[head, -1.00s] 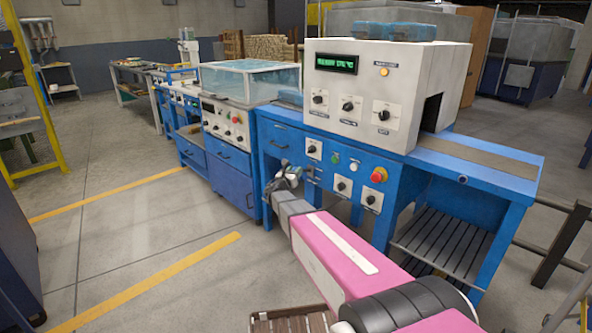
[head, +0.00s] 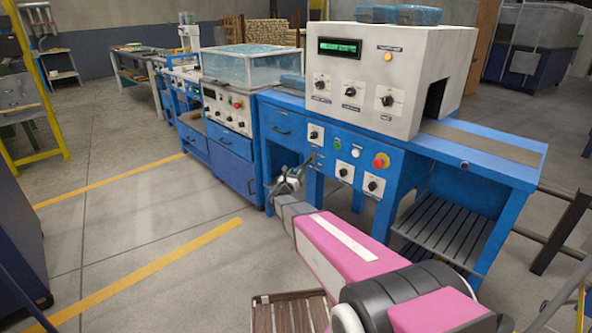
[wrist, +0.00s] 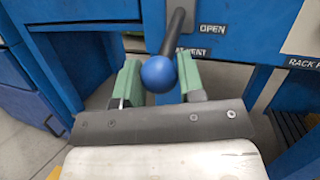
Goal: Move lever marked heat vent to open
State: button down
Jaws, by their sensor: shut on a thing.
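The lever shows in the wrist view as a dark rod ending in a blue ball knob (wrist: 158,74). Its rod runs up and away toward the blue panel. A label OPEN (wrist: 212,29) is on the panel right of the rod, and a partly hidden label ending in VENT (wrist: 197,53) is below it. My gripper (wrist: 160,84) has its green-padded jaws on either side of the knob and is shut on the lever. In the head view my gripper (head: 288,182) is in front of the machine's blue front; the lever is too small there to make out clearly.
The blue machine (head: 284,102) carries a white oven housing (head: 450,60) with knobs and a green display. Right of the lever are several knobs and a red button (head: 380,161). A slatted wooden pallet (head: 290,312) lies on the floor. Open floor with yellow lines is at left.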

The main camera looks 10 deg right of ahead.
jog(key=shift+w+d+f, duration=0.2)
jog(key=shift+f, duration=0.3)
jog(key=shift+w+d+f, duration=0.15)
jog(key=shift+d+f, duration=0.05)
jog(key=shift+f, duration=0.3)
jog(key=c, duration=0.8)
grip_release()
jog(key=shift+o, duration=0.2)
jog(key=v, duration=1)
jog(key=shift+s+a, duration=0.2)
jog(key=shift+s, duration=0.1)
